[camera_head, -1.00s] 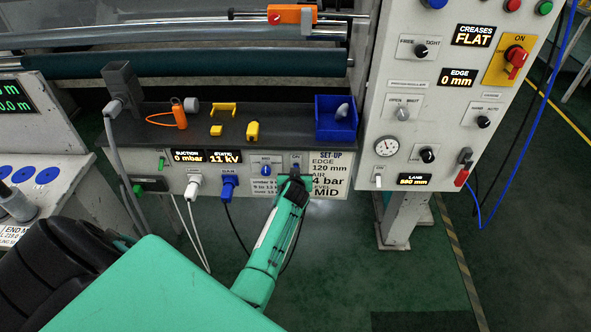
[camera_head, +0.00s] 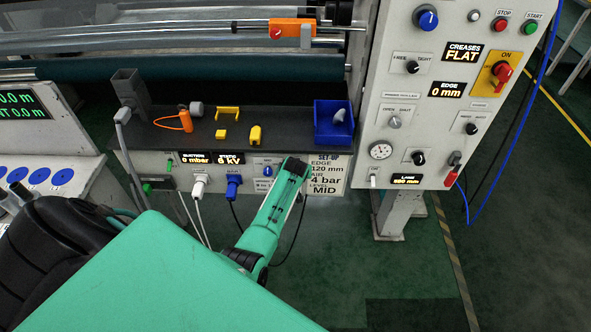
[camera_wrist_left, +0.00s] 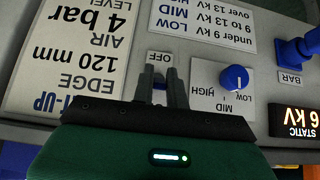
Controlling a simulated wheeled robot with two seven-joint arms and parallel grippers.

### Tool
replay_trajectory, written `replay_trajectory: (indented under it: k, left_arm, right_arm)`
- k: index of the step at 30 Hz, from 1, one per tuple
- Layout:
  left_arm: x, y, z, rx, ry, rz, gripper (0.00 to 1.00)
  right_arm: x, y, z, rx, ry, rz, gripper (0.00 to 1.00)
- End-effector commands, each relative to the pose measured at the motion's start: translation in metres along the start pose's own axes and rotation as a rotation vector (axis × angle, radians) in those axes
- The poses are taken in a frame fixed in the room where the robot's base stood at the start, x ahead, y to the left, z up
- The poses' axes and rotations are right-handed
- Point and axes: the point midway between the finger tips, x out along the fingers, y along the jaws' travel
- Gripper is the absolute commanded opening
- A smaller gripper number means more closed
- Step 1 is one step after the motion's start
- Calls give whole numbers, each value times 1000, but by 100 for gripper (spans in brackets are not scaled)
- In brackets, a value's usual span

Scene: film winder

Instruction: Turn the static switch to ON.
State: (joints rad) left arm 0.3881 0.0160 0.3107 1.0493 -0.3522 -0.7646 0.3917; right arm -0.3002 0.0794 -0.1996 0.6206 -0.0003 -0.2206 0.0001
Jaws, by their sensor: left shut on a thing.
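The static switch (camera_wrist_left: 159,85) shows as a small grey piece between my left fingers in the left wrist view; most of it is hidden. An OFF label (camera_wrist_left: 163,58) is beside it on the panel. My left gripper (camera_wrist_left: 165,78) is shut on the switch, fingers pointing at the panel. In the head view my left gripper (camera_head: 296,166) covers the switch at the right part of the console front. The static display (camera_head: 230,159) reads 6 kV. A blue LOW/MID/HIGH knob (camera_wrist_left: 233,77) is close beside the gripper, its white mark toward LOW. My right gripper is not in view.
Blue plug (camera_head: 233,186) and white plug (camera_head: 199,186) with hanging cables sit left of the knob. Above is a dark shelf (camera_head: 180,137) with a blue bin (camera_head: 320,127) and yellow pieces. A control cabinet (camera_head: 400,95) stands to the right.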

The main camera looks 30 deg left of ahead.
Motion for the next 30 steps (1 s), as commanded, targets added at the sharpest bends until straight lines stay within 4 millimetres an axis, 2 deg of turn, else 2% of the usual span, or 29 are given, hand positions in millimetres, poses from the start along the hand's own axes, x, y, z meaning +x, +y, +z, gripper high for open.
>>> replay_trajectory:
  k: [14,15,18,30]
  left_arm:
    - [0,0,-1,0,-11,0,0]
    - [0,0,-1,0,-11,0,18]
    - [0,0,-1,0,-11,0,36]
    - [-4,0,-1,0,-11,0,36]
  right_arm:
    - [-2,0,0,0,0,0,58]
    - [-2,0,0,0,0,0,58]
    - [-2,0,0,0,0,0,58]
    - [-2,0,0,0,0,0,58]
